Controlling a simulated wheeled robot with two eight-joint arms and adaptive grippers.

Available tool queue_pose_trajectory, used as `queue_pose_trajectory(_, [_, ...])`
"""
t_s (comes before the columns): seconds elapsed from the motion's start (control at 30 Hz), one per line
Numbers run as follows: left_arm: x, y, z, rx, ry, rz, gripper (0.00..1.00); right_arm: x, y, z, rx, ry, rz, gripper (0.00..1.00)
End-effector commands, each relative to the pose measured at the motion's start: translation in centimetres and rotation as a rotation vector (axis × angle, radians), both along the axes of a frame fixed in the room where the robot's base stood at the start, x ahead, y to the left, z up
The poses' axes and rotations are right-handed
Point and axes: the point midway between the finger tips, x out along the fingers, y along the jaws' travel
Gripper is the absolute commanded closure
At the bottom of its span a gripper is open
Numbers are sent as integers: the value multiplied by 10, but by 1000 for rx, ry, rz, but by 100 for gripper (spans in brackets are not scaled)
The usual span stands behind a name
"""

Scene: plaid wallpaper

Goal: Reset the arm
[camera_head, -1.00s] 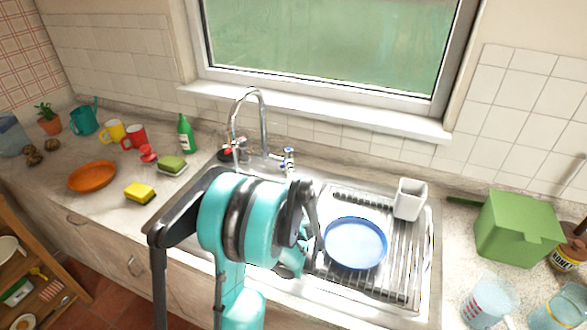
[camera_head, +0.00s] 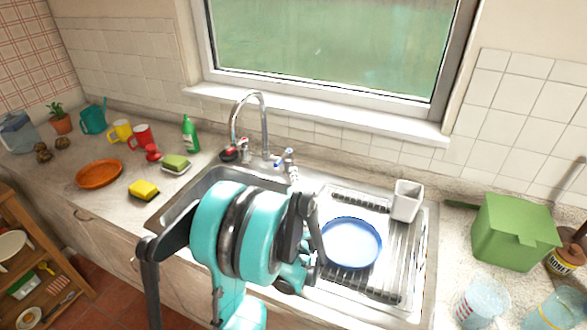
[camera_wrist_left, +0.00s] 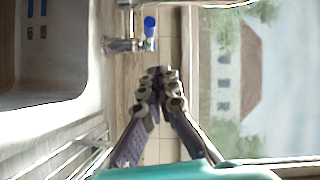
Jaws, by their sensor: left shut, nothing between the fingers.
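My left arm, turquoise and black, comes up from the bottom of the head view in front of the sink. My left gripper (camera_head: 308,225) is above the sink's right side, beside the blue plate (camera_head: 351,243) on the drainer. Its fingers are partly hidden by my own arm in the head view. In the left wrist view the two dark fingers of the gripper (camera_wrist_left: 157,82) meet at the tips, with nothing between them. My right gripper does not show.
The sink (camera_head: 186,196) has a curved tap (camera_head: 236,118). A white cup (camera_head: 407,201) stands on the drainer. A green box (camera_head: 513,232) and clear glasses are at the right. An orange plate (camera_head: 99,174), mugs and a yellow sponge (camera_head: 144,190) are on the left counter.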

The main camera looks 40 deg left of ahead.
Motion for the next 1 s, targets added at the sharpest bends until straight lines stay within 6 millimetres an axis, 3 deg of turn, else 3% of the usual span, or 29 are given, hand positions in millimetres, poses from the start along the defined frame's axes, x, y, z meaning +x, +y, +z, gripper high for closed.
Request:
queue_pose_trajectory(0.3, [-46,-30,3,0,0,-1,100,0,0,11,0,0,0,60])
queue_pose_trajectory(0.73, [-55,-38,3,-19,-6,0,100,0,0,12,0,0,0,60])
queue_pose_trajectory(0.87, [-58,-50,5,-136,-31,6,100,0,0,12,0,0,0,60])
queue_pose_trajectory(1.0, [-68,-82,1,-388,-59,21,100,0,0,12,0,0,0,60])
